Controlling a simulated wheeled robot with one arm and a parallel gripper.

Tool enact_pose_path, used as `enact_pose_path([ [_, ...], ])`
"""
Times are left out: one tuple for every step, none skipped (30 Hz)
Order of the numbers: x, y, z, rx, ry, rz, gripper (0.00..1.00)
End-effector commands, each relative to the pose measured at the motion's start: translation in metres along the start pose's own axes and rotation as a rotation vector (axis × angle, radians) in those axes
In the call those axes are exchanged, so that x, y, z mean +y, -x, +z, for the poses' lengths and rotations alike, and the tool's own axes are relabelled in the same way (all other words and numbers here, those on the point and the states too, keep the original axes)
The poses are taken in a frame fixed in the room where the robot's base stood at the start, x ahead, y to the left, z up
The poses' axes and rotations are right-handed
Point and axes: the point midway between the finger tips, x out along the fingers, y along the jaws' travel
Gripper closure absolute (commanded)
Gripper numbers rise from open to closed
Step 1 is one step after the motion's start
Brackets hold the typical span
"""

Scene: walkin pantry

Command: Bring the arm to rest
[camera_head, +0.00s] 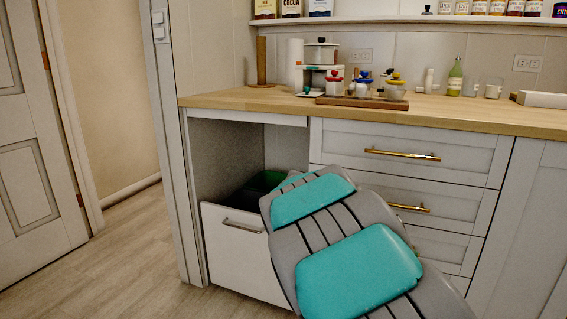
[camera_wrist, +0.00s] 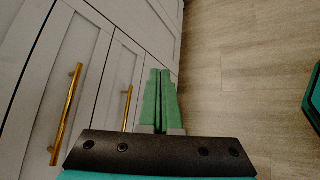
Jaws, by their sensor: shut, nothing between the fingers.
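My arm (camera_head: 355,262) reaches from the bottom of the head view toward the pull-out bin drawer, in front of the cabinets. It hides part of the drawer fronts; my gripper itself is hidden in that view. In the wrist view, my gripper (camera_wrist: 162,72) shows two green fingers side by side, shut and empty. The fingers are over the wooden floor (camera_wrist: 240,60), beside the cabinet fronts.
The pull-out bin drawer (camera_head: 232,250) stands open with a dark bin (camera_head: 250,192) inside. Drawers with gold handles (camera_head: 402,154) are right of it. The wooden counter (camera_head: 240,99) carries jars, canisters and bottles. Free floor (camera_head: 135,262) lies at the left, near a door (camera_head: 35,185).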

Motion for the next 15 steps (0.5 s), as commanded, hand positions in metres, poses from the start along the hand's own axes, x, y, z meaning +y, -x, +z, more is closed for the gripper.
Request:
enact_pose_path([
  [-0.013,-0.001,0.022,0.013,-0.058,-0.058,1.0],
  [-0.024,-0.001,0.032,0.021,-0.094,-0.094,1.0],
  [-0.039,-0.003,0.044,0.03,-0.136,-0.145,1.0],
  [-0.051,-0.003,0.052,0.038,-0.17,-0.183,1.0],
  [-0.061,-0.002,0.06,0.047,-0.204,-0.219,1.0],
  [-0.076,0.0,0.069,0.058,-0.247,-0.267,1.0],
  [-0.088,0.002,0.076,0.065,-0.278,-0.304,1.0],
  [-0.1,0.004,0.082,0.074,-0.309,-0.342,1.0],
  [-0.116,0.008,0.089,0.085,-0.35,-0.392,1.0],
  [-0.127,0.011,0.094,0.094,-0.38,-0.428,1.0],
  [-0.138,0.015,0.099,0.102,-0.411,-0.464,1.0],
  [-0.155,0.021,0.105,0.112,-0.446,-0.515,1.0],
  [-0.167,0.026,0.108,0.12,-0.473,-0.552,1.0],
  [-0.177,0.031,0.112,0.13,-0.502,-0.588,1.0],
  [-0.192,0.039,0.116,0.14,-0.536,-0.636,1.0],
])
